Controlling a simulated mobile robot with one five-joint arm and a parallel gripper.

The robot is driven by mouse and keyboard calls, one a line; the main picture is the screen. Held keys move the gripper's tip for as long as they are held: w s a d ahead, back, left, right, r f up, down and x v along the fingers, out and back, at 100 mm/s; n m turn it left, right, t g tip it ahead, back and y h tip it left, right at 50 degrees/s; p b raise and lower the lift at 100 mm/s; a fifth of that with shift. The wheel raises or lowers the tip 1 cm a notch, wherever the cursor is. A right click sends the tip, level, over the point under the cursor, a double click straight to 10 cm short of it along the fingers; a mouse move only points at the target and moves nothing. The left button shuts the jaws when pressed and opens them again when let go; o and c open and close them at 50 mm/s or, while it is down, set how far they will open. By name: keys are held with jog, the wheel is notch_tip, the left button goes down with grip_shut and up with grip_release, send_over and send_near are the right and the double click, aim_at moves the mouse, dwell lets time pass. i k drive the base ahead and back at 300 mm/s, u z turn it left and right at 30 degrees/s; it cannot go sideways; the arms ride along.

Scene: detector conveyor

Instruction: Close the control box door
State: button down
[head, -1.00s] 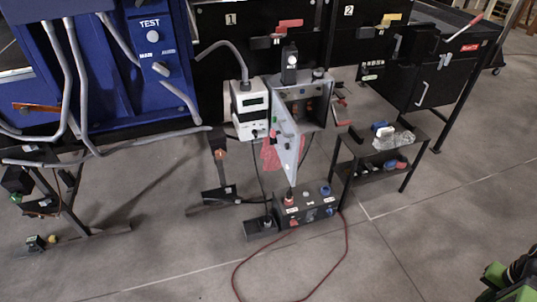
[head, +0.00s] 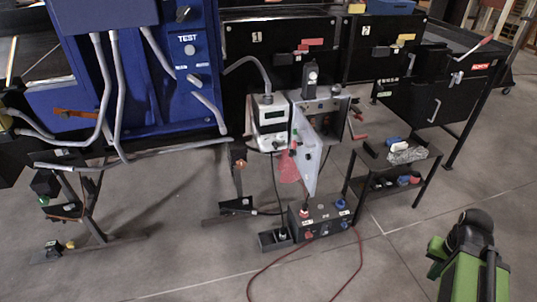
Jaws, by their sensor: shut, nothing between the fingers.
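The control box (head: 341,122) is a grey metal case standing below the black panels, right of the centre of the head view. Its door (head: 306,158) is a light grey panel that stands open, swung out toward me from the left side of the box. Part of the inside shows to the right of the door. A green and black part of my arm (head: 462,270) shows at the lower right, well apart from the door. I cannot make out any gripper fingers in the picture.
A white instrument (head: 270,122) stands just left of the door. A black switch box (head: 322,218) with a red cable (head: 262,275) lies on the floor below. A small black table (head: 410,160) stands to the right. The grey floor in front is mostly clear.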

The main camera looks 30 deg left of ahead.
aim_at(309, 170)
jog(key=u, duration=1.15)
jog(key=i, duration=1)
jog(key=u, duration=1.6)
jog(key=k, duration=1.05)
jog(key=u, duration=0.55)
jog(key=i, duration=0.95)
